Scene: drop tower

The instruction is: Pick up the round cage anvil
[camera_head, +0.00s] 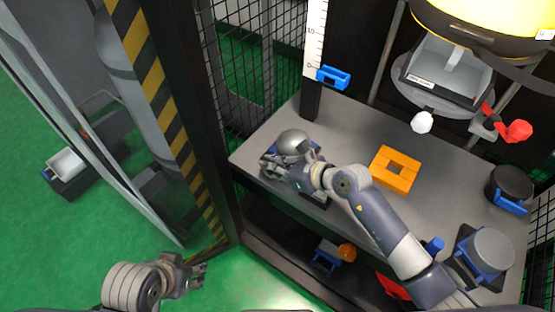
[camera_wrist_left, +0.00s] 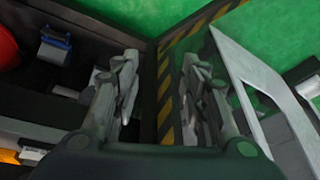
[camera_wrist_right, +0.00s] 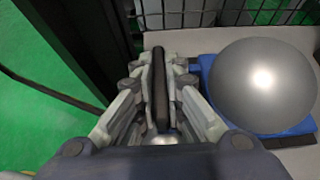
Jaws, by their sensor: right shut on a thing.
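A smooth grey dome on a blue base (camera_head: 292,143) stands near the left front of the grey bench (camera_head: 350,130); it best fits the round anvil. In the right wrist view the dome (camera_wrist_right: 262,85) is just right of my fingers. My right gripper (camera_head: 272,163) is low over the bench, beside the dome. Its fingers are shut on a narrow dark piece (camera_wrist_right: 160,85) with a shiny grey surface below. I cannot tell whether this piece belongs to the dome. My left gripper (camera_head: 198,275) is open and empty, left of the bench; its fingers also show in the left wrist view (camera_wrist_left: 158,88).
A dark cylinder (camera_head: 512,182) and a grey cylinder (camera_head: 490,248), both with blue handles, stand at the right. A striped post (camera_head: 165,95) and black mesh (camera_head: 255,60) bound the left. A yellow-topped drop head hangs at upper right.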

